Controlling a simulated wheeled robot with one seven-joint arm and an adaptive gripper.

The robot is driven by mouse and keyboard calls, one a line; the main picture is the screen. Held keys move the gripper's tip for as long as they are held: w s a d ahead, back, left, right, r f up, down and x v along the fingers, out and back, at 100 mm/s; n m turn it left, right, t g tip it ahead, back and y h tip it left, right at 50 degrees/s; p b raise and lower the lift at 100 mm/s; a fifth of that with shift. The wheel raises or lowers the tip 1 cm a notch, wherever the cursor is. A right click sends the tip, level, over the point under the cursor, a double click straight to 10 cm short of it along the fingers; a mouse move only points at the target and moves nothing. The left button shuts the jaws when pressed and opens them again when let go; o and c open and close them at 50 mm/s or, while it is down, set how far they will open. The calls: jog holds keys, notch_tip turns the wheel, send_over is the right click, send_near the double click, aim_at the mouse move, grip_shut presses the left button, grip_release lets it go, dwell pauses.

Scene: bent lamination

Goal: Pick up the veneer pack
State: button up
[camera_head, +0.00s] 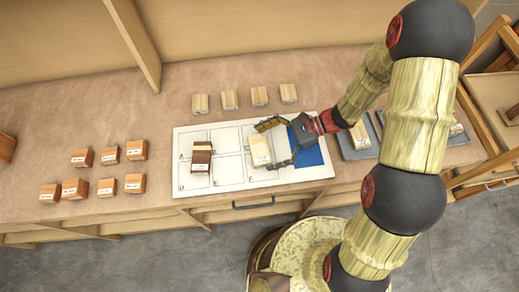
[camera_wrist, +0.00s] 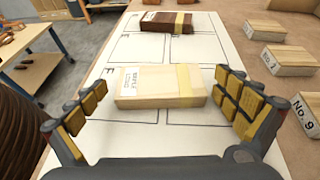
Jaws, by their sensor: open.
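A pale wooden veneer pack (camera_head: 257,151) with a white label and a yellowish band lies flat on the white gridded board (camera_head: 228,183). In the wrist view the pale pack (camera_wrist: 160,88) sits ahead of and between the spread fingers of my gripper (camera_wrist: 158,112); gaps show on both sides. My gripper (camera_head: 274,143) is open and low over the board, coming from the right. A dark brown pack (camera_head: 201,162) with a label and a light band lies in a cell further left, and it shows beyond the pale one in the wrist view (camera_wrist: 166,22).
Several pale blocks (camera_head: 229,99) stand in a row behind the board; numbered ones show at right in the wrist view (camera_wrist: 275,58). Several orange-brown labelled blocks (camera_head: 107,187) stand at left.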

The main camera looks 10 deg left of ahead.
jog(key=shift+c, duration=0.9)
jog(key=c, duration=1)
jog(key=shift+r, duration=0.1)
